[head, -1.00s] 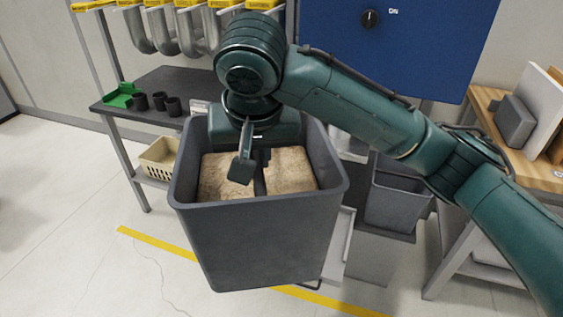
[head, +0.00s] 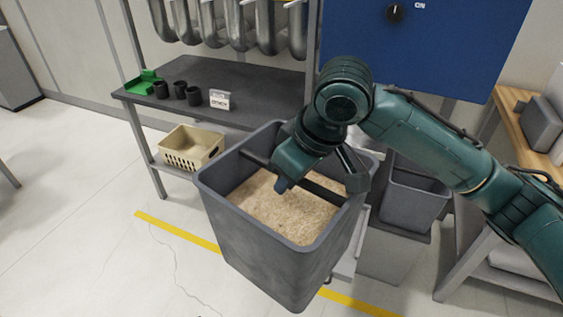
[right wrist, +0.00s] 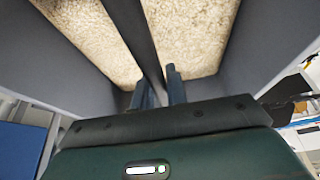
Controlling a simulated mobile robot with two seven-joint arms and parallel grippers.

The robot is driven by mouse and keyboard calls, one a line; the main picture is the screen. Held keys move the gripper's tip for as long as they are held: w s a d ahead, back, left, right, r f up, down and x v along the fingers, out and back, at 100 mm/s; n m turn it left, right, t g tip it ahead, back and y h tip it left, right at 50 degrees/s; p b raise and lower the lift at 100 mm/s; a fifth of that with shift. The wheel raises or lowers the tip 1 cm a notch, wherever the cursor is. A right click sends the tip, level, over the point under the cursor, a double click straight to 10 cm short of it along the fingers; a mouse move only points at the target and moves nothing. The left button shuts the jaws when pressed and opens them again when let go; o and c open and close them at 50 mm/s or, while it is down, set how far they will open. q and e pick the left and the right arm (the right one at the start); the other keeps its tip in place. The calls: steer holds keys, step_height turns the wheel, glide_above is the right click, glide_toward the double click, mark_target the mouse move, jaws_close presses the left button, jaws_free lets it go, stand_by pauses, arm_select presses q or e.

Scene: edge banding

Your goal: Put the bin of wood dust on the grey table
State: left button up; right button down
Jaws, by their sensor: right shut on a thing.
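The bin of wood dust is a dark grey, open-topped bin (head: 270,255) in the middle of the head view, with pale wood dust (head: 280,213) inside and a dark bar (head: 255,160) across its opening. My right gripper (head: 318,186) reaches down into the opening and is shut on the bar. The right wrist view shows the bar (right wrist: 137,30) running between the two fingers (right wrist: 160,90). The bin appears held up off the floor, turned at an angle. The grey table (head: 265,88) stands behind it, to the left. My left gripper is not in view.
On the grey table are a green holder (head: 145,82), several black cups (head: 180,90) and a small white sign (head: 219,99). A cream basket (head: 190,148) sits on its lower shelf. Another grey bin (head: 415,200) stands at the right. The table's right part is clear.

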mark_target(296, 205)
steer(key=f+n+g, duration=0.1)
steer(key=n, duration=0.1)
steer(key=d+f+n, duration=0.1)
steer(key=n, duration=0.1)
steer(key=s+d+f+n+g+y, duration=0.1)
steer(key=n, duration=0.2)
steer(key=shift+f+g, duration=0.3)
